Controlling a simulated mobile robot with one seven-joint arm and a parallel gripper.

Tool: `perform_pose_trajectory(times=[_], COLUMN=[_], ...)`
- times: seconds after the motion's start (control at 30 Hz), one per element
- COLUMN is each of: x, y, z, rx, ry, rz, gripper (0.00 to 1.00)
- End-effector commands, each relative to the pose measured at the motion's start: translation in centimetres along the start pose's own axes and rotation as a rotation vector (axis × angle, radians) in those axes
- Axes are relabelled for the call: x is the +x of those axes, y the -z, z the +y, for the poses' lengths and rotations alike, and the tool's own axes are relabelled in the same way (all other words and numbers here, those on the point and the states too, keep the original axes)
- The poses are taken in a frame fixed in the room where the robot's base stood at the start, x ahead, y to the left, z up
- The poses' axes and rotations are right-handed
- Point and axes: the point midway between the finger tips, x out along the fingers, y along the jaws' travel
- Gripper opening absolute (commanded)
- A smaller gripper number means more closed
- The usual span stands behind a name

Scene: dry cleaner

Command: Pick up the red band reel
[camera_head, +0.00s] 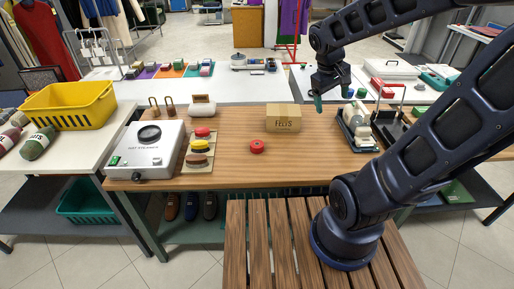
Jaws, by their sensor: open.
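A small round red reel (257,146), which looks like the red band reel, lies on the wooden tabletop (232,170), in front of a tan box marked "FELS" (283,118). It stands apart from other things. My gripper (332,98) is open, fingers pointing down, to the right of and farther back than the reel, above the table near the box's right side. I see nothing between its fingers. Nothing hides the reel.
A dark caddy with bottles (358,128) stands right. The tabletop between reel and caddy is clear.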

Motion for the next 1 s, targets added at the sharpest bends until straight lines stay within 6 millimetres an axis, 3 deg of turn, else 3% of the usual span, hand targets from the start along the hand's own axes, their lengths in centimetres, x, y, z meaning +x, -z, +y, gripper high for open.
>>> perform_pose_trajectory(times=[0.57, 1.0], x=[6.3, 11.3], y=[8.1, 14.4], z=[-4.1, -10.6], rx=[-0.582, -1.036], ry=[-0.277, -0.521], rz=[-0.251, -0.368], gripper=[0.83, 0.83])
